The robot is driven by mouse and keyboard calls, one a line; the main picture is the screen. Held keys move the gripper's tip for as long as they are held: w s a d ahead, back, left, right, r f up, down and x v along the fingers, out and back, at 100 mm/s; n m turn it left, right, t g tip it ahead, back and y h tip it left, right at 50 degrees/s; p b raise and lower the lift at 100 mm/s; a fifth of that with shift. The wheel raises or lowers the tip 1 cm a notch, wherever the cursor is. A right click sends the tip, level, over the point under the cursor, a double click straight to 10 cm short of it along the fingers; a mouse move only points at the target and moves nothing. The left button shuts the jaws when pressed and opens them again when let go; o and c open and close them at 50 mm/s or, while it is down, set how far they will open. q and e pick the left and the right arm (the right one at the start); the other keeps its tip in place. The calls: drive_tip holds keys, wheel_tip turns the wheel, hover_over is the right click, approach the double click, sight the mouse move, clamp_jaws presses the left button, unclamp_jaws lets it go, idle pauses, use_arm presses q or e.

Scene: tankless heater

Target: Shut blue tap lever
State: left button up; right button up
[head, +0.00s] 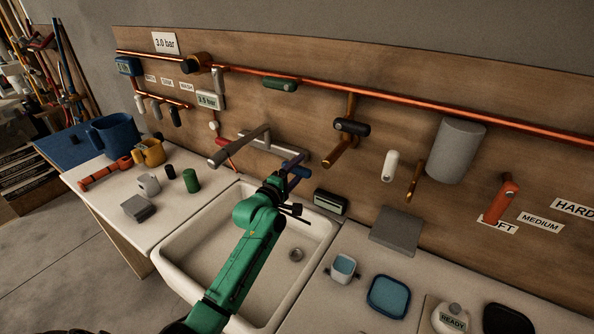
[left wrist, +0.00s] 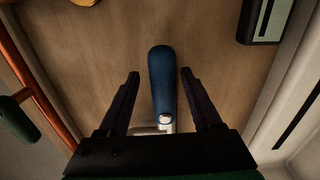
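The blue tap lever (head: 294,161) sits on the grey tap above the sink, at the tap's right end. In the left wrist view the blue lever (left wrist: 161,82) stands between the two open dark fingers, with a gap on each side. My left gripper (head: 290,190) is at the lever in the head view and partly hides it. The same gripper (left wrist: 160,80) is open in the left wrist view. The red lever (head: 223,142) is at the tap's left end. The grey spout (head: 238,147) reaches out over the sink. My right gripper is not in view.
The white sink (head: 178,243) lies below the tap. A dark display box (head: 329,203) stands right of the lever, close to my gripper. Copper pipes (head: 343,146) and a grey cylinder (head: 455,150) are on the wooden wall. Cups and a blue dish (head: 388,297) stand on the counters.

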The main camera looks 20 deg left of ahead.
use_arm(q)
drive_tip(key=shift+f, duration=0.15)
drive_tip(key=shift+s, duration=0.25)
drive_tip(key=s+a+b, duration=0.2)
drive_tip(key=s+b, duration=0.1)
drive_tip(key=s, duration=1.1)
drive_tip(key=shift+w, duration=0.1)
